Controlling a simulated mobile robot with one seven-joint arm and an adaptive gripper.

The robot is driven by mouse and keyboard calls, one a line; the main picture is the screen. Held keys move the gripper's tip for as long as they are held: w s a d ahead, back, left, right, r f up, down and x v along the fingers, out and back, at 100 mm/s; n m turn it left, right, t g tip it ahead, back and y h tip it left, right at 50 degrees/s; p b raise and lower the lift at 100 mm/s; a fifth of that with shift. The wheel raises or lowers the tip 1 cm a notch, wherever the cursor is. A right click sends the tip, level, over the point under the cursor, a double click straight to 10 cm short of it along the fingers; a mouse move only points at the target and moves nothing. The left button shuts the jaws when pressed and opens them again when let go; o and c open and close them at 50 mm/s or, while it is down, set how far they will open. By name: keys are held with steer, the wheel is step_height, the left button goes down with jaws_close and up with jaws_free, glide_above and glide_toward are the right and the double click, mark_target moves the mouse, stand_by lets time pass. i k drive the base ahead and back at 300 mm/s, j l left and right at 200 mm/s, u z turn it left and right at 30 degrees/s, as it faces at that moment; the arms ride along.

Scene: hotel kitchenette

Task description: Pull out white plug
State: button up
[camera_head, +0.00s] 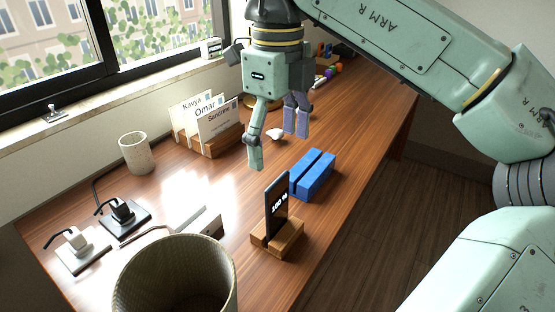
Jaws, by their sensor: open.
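A white plug (76,239) sits in a light socket plate (84,254) at the front left of the wooden desk. A dark cord runs from it to the left. A black plug (121,211) sits in a dark socket plate (128,226) just behind and to the right. My gripper (275,152) hangs over the middle of the desk, pointing down. It is open and empty, its two fingers apart. It is well to the right of and behind the white plug, touching nothing that I can see.
A woven basket (130,281) stands at the front, right of the white plug. A phone on a wooden stand (286,236), a blue block (313,177), name cards (214,125) in a holder and a cup (135,153) stand around. Desk (338,181) between cup and phone is partly clear.

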mark_target(79, 244)
steer(key=k+l, duration=0.15)
steer(key=k, duration=0.35)
steer(key=k+l, duration=0.15)
steer(key=k, duration=0.3)
